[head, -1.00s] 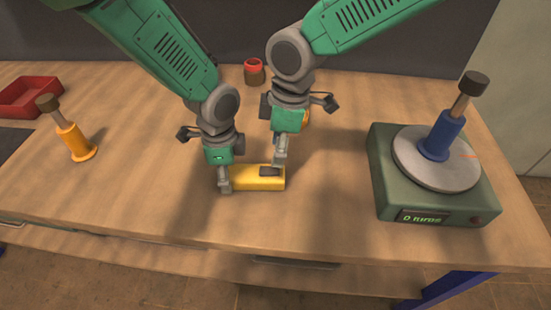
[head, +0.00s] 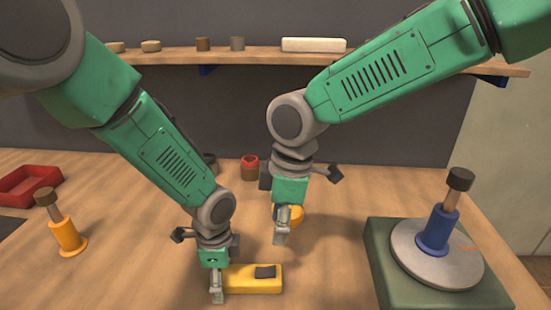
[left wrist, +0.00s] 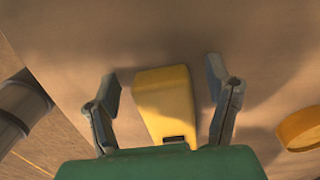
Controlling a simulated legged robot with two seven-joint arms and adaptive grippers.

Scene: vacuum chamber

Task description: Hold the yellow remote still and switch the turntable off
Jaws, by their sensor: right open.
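The yellow remote (head: 245,279) lies flat on the table, a dark switch (head: 265,271) on its top right. My left gripper (head: 217,293) is down at its left end. In the left wrist view the remote (left wrist: 165,100) lies between the open fingers (left wrist: 163,88), with a gap visible on each side. My right gripper (head: 282,235) is open and empty, above and behind the remote, not touching it. The turntable (head: 378,262) stands at right, its round plate (head: 465,272) carrying a blue post with a brown top (head: 438,230). Its front display is out of frame.
A yellow post (head: 67,236) and a red tray (head: 28,186) stand at left. A red-topped cup (head: 250,168) is at the back. An orange round thing (head: 296,215) is partly hidden behind my right gripper. A shelf (head: 190,57) with small items runs along the wall.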

